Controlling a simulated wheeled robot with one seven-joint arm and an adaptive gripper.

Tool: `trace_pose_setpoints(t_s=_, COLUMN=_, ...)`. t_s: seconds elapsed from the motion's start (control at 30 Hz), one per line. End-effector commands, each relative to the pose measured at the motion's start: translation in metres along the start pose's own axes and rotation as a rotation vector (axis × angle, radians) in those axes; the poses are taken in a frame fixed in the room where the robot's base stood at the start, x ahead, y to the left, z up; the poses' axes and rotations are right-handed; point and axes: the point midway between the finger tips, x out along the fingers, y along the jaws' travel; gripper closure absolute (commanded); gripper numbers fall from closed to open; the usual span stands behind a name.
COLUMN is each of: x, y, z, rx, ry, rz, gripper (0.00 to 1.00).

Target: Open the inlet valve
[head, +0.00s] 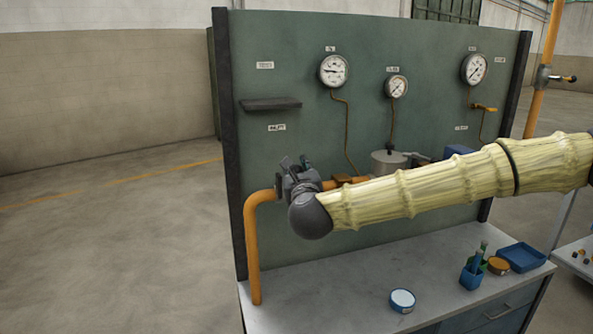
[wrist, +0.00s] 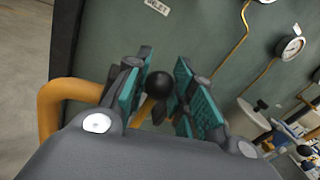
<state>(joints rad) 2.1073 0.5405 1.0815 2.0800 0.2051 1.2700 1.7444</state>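In the wrist view, a round black knob (wrist: 159,84) on a yellow-orange stem shows between the two teal-padded fingers of my gripper (wrist: 160,92). It appears to be the handle of the inlet valve. The fingers stand apart on either side of it, and I see no clear contact. In the head view, my gripper (head: 297,168) is at the orange inlet pipe (head: 254,250), below the inlet label (head: 276,127). There the valve itself is mostly hidden behind my gripper and sleeved arm.
A green panel (head: 360,30) with several gauges stands behind the pipe. A dark shelf (head: 270,104) juts out above my gripper. On the bench (head: 310,290) are a round white-topped tin (head: 402,300), a blue cup (head: 471,278) and a blue tray (head: 521,257). The bench's front left is clear.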

Motion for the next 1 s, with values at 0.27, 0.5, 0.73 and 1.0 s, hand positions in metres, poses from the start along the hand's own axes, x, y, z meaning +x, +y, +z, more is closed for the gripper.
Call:
trace_pose_setpoints(t_s=0.27, x=0.0, y=0.001, z=-0.001, rx=-0.009, ry=-0.002, rz=0.0, gripper=1.0)
trace_pose_setpoints(t_s=0.5, x=-0.002, y=0.012, z=0.0, rx=-0.109, ry=-0.023, rz=-0.003, gripper=1.0)
trace_pose_setpoints(t_s=0.73, x=-0.003, y=0.013, z=0.002, rx=-0.128, ry=-0.026, rz=-0.004, gripper=1.0)
trace_pose_setpoints(t_s=1.0, x=-0.003, y=0.013, z=0.002, rx=-0.128, ry=-0.025, rz=-0.004, gripper=0.65)
